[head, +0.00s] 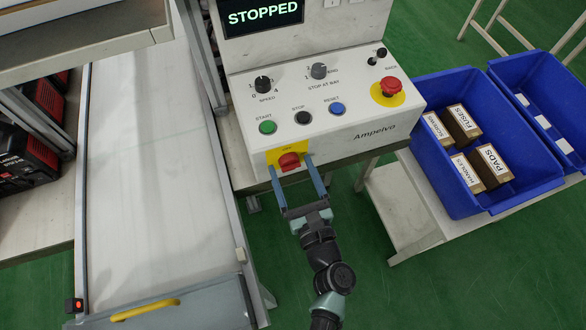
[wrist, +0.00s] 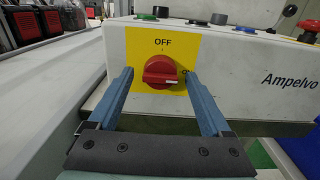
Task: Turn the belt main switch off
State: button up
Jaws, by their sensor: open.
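The belt main switch is a red rotary knob (head: 289,161) on a yellow plate (head: 272,157) on the front face of the control box. In the wrist view the knob (wrist: 161,72) sits below the word OFF, and its white mark points right toward the partly hidden ON label. My gripper (head: 292,166) is open, with its two blue fingers (wrist: 166,75) on the left and right of the knob. They appear apart from the knob; contact cannot be told. The display (head: 263,14) reads STOPPED.
The control box (head: 360,140) carries green, black and blue buttons, two dials and a red emergency button (head: 391,87). A conveyor belt (head: 140,160) runs at left. A blue bin (head: 440,190) with labelled boxes stands at right.

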grip_shut()
dwell(0.4)
jog(key=shift+f+n+b, duration=0.1)
jog(key=shift+n+b, duration=0.2)
jog(key=n+b, duration=0.3)
jog(key=shift+f, duration=0.1)
jog(key=n+b, duration=0.4)
jog(key=n, duration=0.2)
jog(key=n+b, duration=0.4)
jog(key=n, duration=0.1)
jog(key=shift+d+b, duration=0.1)
jog(key=shift+b, duration=0.2)
jog(key=shift+r+n+b, duration=0.25)
jog(key=shift+n+b, duration=0.85)
jog(key=shift+n, duration=0.5)
